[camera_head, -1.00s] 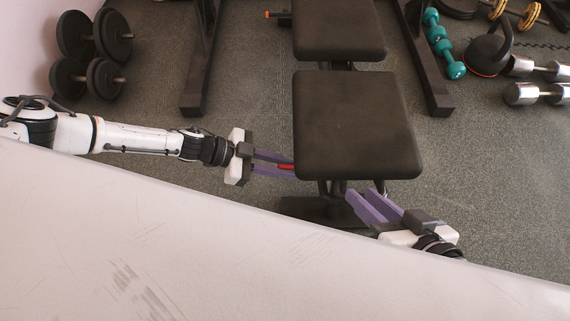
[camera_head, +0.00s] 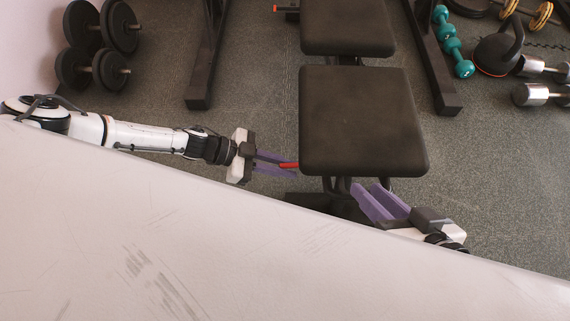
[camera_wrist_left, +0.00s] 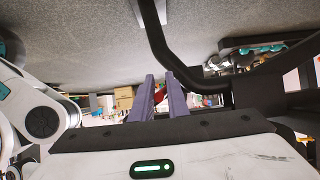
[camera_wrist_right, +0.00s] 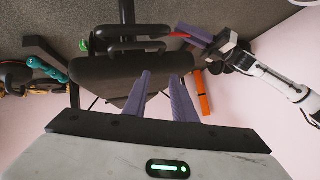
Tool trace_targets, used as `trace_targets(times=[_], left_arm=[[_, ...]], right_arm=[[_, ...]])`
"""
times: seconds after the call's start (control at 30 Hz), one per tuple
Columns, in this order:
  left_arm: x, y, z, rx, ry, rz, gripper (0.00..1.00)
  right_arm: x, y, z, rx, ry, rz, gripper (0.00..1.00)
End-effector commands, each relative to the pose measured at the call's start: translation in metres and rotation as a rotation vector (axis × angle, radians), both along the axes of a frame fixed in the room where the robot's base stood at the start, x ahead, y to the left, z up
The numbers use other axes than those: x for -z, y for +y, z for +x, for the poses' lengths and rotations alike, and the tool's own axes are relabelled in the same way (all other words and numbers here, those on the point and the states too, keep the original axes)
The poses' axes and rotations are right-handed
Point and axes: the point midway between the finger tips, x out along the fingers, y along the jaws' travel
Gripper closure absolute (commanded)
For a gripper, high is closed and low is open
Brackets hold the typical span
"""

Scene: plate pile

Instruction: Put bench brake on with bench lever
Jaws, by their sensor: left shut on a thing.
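The dark padded bench (camera_head: 362,120) stands in the middle of the head view. A red lever (camera_head: 289,165) sticks out to the left from under its near pad. My left gripper (camera_head: 284,167) is shut on the red lever, with its purple fingers to either side of it. In the left wrist view the red lever (camera_wrist_left: 160,95) shows between the fingers. The right wrist view also shows the red lever (camera_wrist_right: 181,35) at the left gripper's fingertips. My right gripper (camera_head: 367,190) is open and empty, below the bench pad's near right edge.
Black dumbbells (camera_head: 100,45) lie at the upper left, and teal dumbbells (camera_head: 452,42) and a kettlebell (camera_head: 495,48) at the upper right. Dark rack legs (camera_head: 209,60) flank the bench. A pale surface (camera_head: 200,240) fills the foreground.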

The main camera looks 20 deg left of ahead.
Motion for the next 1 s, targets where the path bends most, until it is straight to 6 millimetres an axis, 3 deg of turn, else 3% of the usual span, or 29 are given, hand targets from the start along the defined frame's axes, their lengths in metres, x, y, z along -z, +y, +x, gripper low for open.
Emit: trace_targets(times=[0.6, 1.0], left_arm=[[0.023, -0.001, 0.003, -0.002, -0.005, -0.003, 1.0], [0.024, 0.0, 0.004, -0.006, -0.007, 0.0, 1.0]], right_arm=[[0.003, 0.0, 0.001, 0.0, -0.001, -0.001, 0.76], [0.003, 0.0, 0.001, 0.0, -0.001, -0.001, 0.76]])
